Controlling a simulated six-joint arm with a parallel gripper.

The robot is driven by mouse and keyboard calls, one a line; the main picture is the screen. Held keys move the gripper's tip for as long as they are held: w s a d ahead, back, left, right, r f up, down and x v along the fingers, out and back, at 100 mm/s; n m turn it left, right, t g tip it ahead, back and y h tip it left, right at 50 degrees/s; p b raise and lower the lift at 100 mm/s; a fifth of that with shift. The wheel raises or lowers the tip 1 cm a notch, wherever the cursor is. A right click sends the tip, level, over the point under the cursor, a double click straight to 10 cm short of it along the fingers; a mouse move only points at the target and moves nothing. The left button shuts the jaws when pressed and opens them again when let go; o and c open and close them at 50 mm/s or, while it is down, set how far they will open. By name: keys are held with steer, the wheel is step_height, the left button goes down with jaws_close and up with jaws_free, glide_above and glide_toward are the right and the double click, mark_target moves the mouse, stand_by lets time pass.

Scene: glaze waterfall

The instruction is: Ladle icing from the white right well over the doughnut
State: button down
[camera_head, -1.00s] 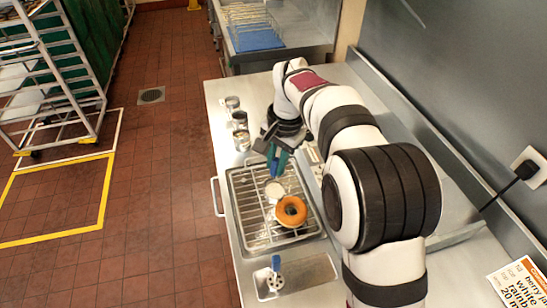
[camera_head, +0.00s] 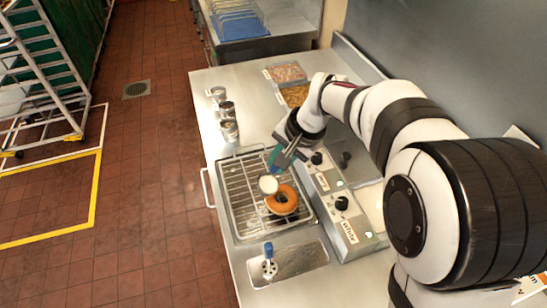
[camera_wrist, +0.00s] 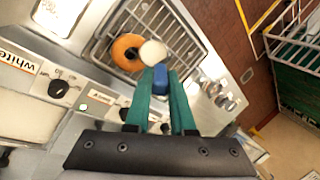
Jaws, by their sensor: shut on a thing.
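My gripper (camera_head: 290,150) is shut on the blue handle of a ladle; its teal fingers (camera_wrist: 160,102) also show in the wrist view. The ladle's round bowl (camera_head: 268,184) looks filled with white. It is by the doughnut's upper-left edge in the head view. In the wrist view the bowl (camera_wrist: 153,52) overlaps the doughnut's right edge; its height above it is unclear. The plain golden-brown ring doughnut (camera_head: 284,205) lies on the wire rack (camera_head: 240,197), with no icing visible on it. The well by the "white" label (camera_wrist: 20,112) is pale; my arm partly hides the wells in the head view.
A metal tray (camera_head: 308,257) with another blue-handled tool (camera_head: 268,262) stands in front of the rack. The warmer's knobs (camera_head: 342,203) line the right side. Several small jars (camera_head: 228,130) and two topping trays (camera_head: 285,72) are farther back.

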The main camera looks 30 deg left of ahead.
steer(key=w+d+f+t+y, duration=0.1)
steer(key=d+f+y, duration=0.3)
steer(key=y, duration=0.6)
steer(key=shift+w+d, duration=0.85)
steer(key=shift+d, duration=0.5)
stand_by(0.3)
stand_by(0.5)
